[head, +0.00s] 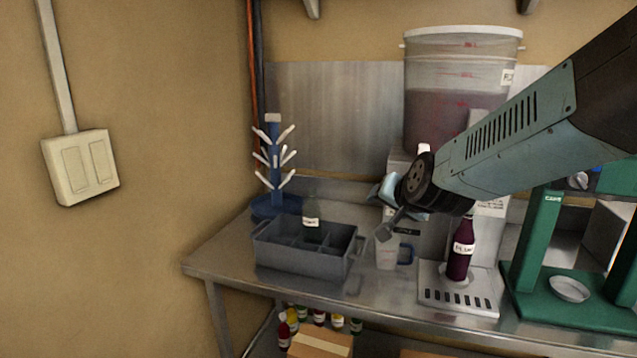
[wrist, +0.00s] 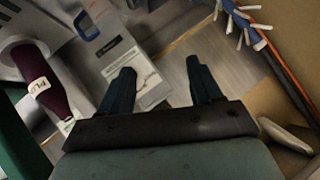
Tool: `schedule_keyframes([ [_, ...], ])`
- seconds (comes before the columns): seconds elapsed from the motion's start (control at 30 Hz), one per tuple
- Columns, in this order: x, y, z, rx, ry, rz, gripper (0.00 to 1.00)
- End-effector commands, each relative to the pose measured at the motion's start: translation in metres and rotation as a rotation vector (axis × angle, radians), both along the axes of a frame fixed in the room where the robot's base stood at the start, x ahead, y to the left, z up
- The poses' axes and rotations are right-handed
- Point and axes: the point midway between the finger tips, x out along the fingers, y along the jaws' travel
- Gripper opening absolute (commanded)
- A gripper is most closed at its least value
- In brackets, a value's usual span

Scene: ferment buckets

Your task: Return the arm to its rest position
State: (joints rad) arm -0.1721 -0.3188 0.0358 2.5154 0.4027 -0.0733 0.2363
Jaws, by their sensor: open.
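My arm reaches in from the right in the head view, its gripper (head: 383,211) above the bench and over a white jug with a blue handle (head: 386,254). The gripper is partly hidden by my wrist there. In the wrist view both fingers of my gripper (wrist: 160,72) stand apart with nothing between them. A dark plum-coloured bottle (head: 461,252) with a white label stands upright on a metal drip tray (head: 458,301). It also shows at the left of the wrist view (wrist: 48,88), apart from the fingers.
A grey divided crate (head: 300,265) holds a dark bottle (head: 311,222). Behind it stands a blue bottle tree (head: 273,180). A large bucket of dark liquid (head: 455,105) is at the back. A green bench device (head: 537,245) stands right. The bench's front-left corner (head: 210,262) is bare.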

Motion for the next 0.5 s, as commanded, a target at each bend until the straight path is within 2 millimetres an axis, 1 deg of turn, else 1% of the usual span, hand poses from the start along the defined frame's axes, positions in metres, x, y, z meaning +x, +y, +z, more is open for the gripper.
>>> schedule_keyframes([
  [0.03, -0.013, -0.005, 0.007, -0.03, 0.023, 0.031, 0.64],
  [0.1, -0.033, -0.011, 0.011, -0.08, 0.068, 0.079, 0.64],
  [0.17, -0.05, -0.018, 0.014, -0.126, 0.109, 0.117, 0.64],
  [0.27, -0.082, -0.031, 0.018, -0.204, 0.182, 0.173, 0.64],
  [0.4, -0.129, -0.053, 0.021, -0.312, 0.288, 0.232, 0.64],
  [0.5, -0.159, -0.067, 0.022, -0.376, 0.359, 0.26, 0.64],
])
